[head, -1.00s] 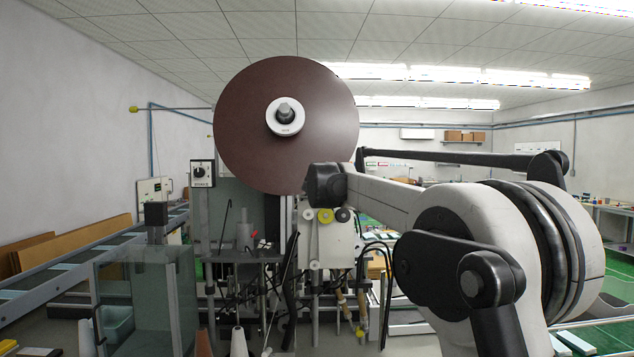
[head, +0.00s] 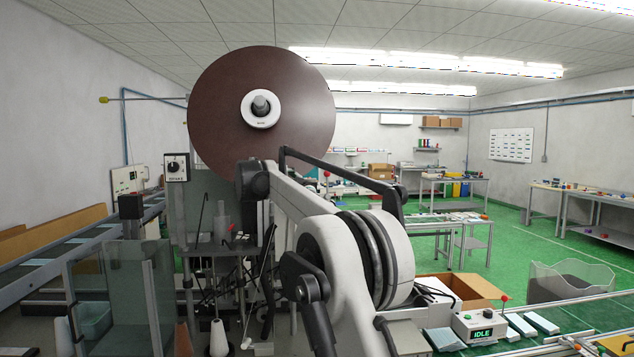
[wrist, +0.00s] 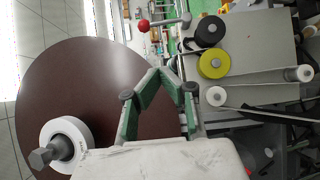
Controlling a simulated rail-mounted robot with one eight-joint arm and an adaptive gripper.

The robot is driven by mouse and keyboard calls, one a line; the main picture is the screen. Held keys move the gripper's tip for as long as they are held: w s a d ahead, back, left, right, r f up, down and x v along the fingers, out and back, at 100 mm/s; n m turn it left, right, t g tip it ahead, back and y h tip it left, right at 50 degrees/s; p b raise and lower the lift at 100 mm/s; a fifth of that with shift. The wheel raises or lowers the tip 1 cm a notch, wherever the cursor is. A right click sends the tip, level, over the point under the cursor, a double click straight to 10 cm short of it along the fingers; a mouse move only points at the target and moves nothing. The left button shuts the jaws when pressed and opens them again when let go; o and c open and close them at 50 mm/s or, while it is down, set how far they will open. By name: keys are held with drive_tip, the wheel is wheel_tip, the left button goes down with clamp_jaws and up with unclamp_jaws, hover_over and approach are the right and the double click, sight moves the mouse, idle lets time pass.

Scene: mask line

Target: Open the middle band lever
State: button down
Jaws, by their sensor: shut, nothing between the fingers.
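In the wrist view, a metal lever (wrist: 167,23) with a red ball knob (wrist: 143,26) shows at the top, beside the band rollers. I cannot tell for certain that it is the middle band lever. My gripper (wrist: 163,73) has its green-padded fingers shut and empty, below the lever in the picture and apart from it. The large brown reel (wrist: 85,85) lies behind and to the left of the fingers. In the head view, my arm hides the gripper and the roller plate.
A yellow roller (wrist: 213,61), a black roller (wrist: 210,31) and white rollers sit on the grey plate (wrist: 262,50) to the right of my fingers. In the head view, a control box (head: 479,327) reading IDLE and an open cardboard box (head: 455,290) stand at the right.

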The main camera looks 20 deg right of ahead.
drive_tip(key=p+x, duration=0.3)
drive_tip(key=x, duration=0.7)
drive_tip(key=d, duration=0.2)
drive_tip(key=d+p, duration=0.1)
drive_tip(key=shift+s+d, duration=0.15)
drive_tip(key=shift+s, duration=0.15)
drive_tip(key=shift+d+f, duration=0.1)
drive_tip(key=shift+d, duration=0.15)
drive_tip(key=shift+s+d, duration=0.15)
